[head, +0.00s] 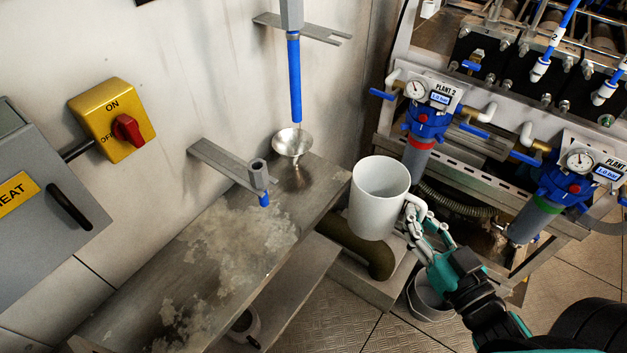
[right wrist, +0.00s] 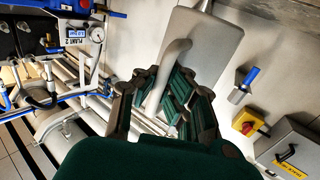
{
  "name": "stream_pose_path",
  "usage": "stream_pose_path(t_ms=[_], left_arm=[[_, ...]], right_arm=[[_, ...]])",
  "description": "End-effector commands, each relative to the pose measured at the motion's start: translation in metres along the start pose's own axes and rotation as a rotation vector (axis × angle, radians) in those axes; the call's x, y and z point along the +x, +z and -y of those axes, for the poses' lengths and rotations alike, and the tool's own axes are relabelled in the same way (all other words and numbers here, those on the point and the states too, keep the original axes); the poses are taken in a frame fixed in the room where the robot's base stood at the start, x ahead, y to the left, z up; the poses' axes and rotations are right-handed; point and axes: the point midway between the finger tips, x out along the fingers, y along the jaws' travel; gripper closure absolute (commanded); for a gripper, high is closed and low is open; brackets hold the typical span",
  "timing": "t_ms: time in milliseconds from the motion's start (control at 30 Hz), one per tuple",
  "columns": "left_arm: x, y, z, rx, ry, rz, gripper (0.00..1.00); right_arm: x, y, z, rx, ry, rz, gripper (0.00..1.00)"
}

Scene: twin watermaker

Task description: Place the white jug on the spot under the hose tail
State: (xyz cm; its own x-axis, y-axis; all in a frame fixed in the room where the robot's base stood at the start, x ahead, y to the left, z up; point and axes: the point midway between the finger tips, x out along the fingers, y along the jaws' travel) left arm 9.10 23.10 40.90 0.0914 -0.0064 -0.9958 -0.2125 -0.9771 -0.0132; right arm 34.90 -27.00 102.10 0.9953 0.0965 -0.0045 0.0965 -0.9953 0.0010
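The white jug (head: 378,205) is upright, its open top facing up, at the right end of the metal shelf (head: 318,185). My right gripper (head: 424,228) is shut on its handle from the right. In the right wrist view the jug (right wrist: 218,45) shows with its handle between the fingers (right wrist: 165,100). The jug appears held up, overlapping the shelf's edge. A short blue hose tail (head: 264,199) hangs from a wall bracket over the shelf, left of the jug. A longer blue hose (head: 295,80) ends above a steel funnel (head: 292,143). My left gripper is not in view.
The shelf has white crust (head: 235,240) on its top and nothing standing under the short hose tail. The wall bracket (head: 225,163) juts out above it. Blue-headed plant units (head: 425,120) stand at the right. A grey bin (head: 428,300) is below my right arm.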

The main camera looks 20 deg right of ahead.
Motion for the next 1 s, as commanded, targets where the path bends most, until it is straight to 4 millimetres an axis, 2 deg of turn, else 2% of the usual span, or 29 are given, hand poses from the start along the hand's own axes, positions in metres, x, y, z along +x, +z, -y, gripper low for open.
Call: stream_pose_path(t_ms=[100, 333, 433, 500, 700, 800, 867, 1000], left_arm=[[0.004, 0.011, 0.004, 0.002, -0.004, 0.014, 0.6], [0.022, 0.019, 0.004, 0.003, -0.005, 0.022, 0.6], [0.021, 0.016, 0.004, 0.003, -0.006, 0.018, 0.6], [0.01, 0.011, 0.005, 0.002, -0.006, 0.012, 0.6], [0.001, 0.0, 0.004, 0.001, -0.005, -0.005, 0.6], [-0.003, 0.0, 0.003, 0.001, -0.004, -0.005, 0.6], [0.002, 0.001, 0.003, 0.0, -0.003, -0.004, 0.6], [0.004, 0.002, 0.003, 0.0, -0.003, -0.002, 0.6]], right_arm=[[0.023, -0.003, 0.015, 0.0, -0.007, -0.013, 1.0], [0.072, -0.001, 0.046, 0.0, -0.005, -0.013, 1.0], [0.093, -0.003, 0.059, 0.0, -0.004, -0.011, 1.0], [0.109, -0.007, 0.069, 0.002, -0.001, -0.007, 1.0], [0.148, -0.005, 0.093, 0.001, -0.001, -0.005, 1.0], [0.163, -0.005, 0.104, 0.0, -0.002, -0.005, 1.0], [0.16, 0.014, 0.102, 0.0, 0.001, 0.003, 1.0], [0.16, 0.027, 0.101, 0.0, 0.0, -0.001, 1.0]])
